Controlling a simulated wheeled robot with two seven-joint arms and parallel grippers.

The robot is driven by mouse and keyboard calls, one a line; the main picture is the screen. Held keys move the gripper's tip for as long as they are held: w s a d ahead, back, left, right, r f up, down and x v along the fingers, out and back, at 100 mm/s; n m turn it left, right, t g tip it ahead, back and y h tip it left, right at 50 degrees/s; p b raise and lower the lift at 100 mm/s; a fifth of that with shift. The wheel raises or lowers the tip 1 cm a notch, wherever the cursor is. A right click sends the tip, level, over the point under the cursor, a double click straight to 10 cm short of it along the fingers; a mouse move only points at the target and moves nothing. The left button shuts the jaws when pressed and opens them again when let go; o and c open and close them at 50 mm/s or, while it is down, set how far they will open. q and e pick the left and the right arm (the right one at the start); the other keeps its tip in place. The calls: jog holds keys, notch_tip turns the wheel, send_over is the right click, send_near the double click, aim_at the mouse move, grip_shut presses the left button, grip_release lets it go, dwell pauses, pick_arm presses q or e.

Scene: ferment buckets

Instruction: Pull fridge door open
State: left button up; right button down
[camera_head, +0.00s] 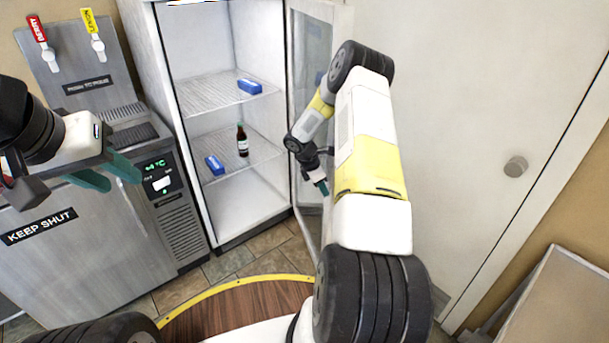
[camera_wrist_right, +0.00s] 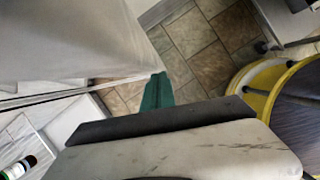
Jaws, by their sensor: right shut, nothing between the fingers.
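The white fridge (camera_head: 222,40) stands open at the back centre, and its shelves show. Its glass-paned door (camera_head: 308,50) is swung out on the right side, partly hidden by my right arm. My right gripper (camera_head: 321,186) is beside the inner face of the door, low down, shut and empty; I cannot tell whether it touches the door. In the right wrist view its teal fingertips (camera_wrist_right: 157,92) show together against a pale panel and floor tiles. My left gripper (camera_head: 105,176) is open and empty at the left, in front of the steel cabinet. No door handle is visible.
A dark bottle (camera_head: 242,140) and two blue boxes (camera_head: 250,86) (camera_head: 214,165) sit on the fridge shelves. A steel cabinet (camera_head: 85,260) with taps stands at the left. A white room door (camera_head: 470,120) is at the right. Some tiled floor (camera_head: 262,241) is clear before the fridge.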

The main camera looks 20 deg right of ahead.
jog(key=w+d+n+t, duration=0.1)
jog(key=d+n, duration=0.2)
jog(key=d, duration=2)
jog(key=shift+w+d, duration=0.2)
